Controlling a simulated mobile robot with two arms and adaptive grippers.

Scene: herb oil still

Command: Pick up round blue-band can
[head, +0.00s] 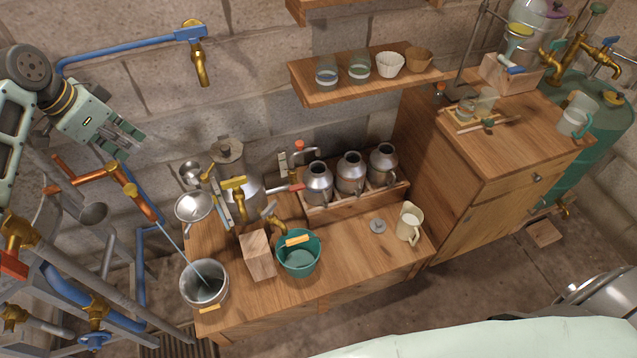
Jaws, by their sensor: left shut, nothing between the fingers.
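Three round metal cans stand side by side in a wooden rack at the back of the workbench: a left can (318,183), a middle can (350,172) and a right can (383,164). Each has a narrower neck with a dark opening. I cannot make out a blue band on any of them at this size. My left gripper (128,140) is shut and empty, raised at the upper left before the block wall, well left of the cans and touching none of them. My right gripper is not in view.
The workbench (345,275) also holds a teal bucket (299,255), a wooden block (257,254), a metal pot (204,284) and a cream jug (409,223). Pipes and brass valves crowd the left side. A wall shelf (365,78) overhangs the cans. A cabinet (500,190) stands right.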

